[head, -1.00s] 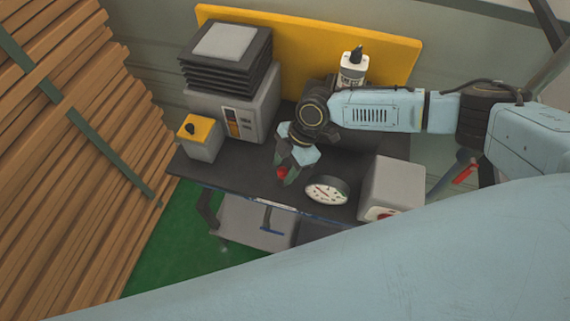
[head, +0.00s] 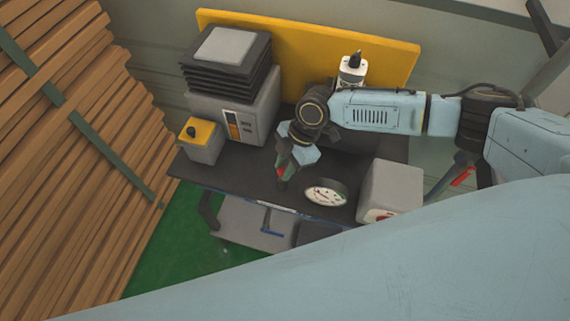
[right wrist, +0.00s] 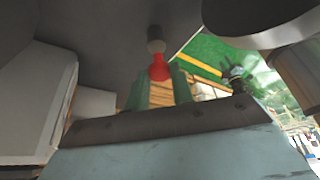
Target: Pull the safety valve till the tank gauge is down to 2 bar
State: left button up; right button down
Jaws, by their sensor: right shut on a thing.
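The red safety valve (right wrist: 158,70) has a short grey stem and sits between the green fingers of my right gripper (head: 283,179) in the right wrist view. That gripper is shut on it. In the head view, the fingers hide most of the valve. My left gripper is not in view.
The dark bench (head: 238,172) holds a grey box (head: 390,187) right of the gauge, a yellow-topped box (head: 200,139), a larger grey unit (head: 254,112) and a white bottle (head: 352,72). A yellow panel (head: 300,47) stands behind. Stacked wooden slats (head: 85,150) fill the left.

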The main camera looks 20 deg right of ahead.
jog(key=c, duration=1.2)
grip_release()
jog(key=shift+r, duration=0.1)
jog(key=b+v, duration=0.1)
jog(key=v, duration=1.2)
jog(key=shift+d+r, duration=0.1)
